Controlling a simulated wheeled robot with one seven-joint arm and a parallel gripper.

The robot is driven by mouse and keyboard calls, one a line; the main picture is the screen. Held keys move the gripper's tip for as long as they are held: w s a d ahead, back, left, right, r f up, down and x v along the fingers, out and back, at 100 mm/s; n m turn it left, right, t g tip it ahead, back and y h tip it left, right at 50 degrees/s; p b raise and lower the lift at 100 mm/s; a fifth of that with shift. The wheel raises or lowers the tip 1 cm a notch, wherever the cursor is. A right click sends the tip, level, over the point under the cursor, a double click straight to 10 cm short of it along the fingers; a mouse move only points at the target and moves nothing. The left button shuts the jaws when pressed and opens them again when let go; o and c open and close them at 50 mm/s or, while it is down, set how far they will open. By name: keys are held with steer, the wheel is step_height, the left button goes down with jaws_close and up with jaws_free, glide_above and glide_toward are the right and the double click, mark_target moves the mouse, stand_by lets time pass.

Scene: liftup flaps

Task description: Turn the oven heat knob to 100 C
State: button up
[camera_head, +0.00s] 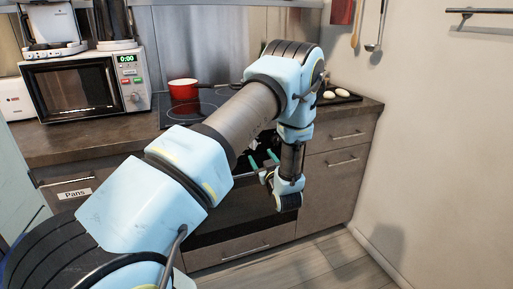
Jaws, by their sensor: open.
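The oven (235,208) is built in under the cooktop, and its dark front shows below my arm. Its control panel is mostly covered by my arm, and I cannot make out the heat knob or its setting. My gripper (263,160) has two green fingers, spread apart and empty. It is in front of the upper part of the oven, pointing toward it. I cannot tell whether the fingers touch anything.
A red pot (183,90) stands on the black cooktop (207,100). A white microwave (128,85) reading 0:00 stands on the counter at left. A dark tray (338,98) with pale round items lies at right. Drawers (335,160) flank the oven. Floor at lower right is clear.

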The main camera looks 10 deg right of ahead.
steer(key=w+p, duration=0.1)
steer(key=w, duration=0.7)
steer(key=shift+w+a, duration=0.2)
steer(key=shift+a, duration=0.1)
jaws_close()
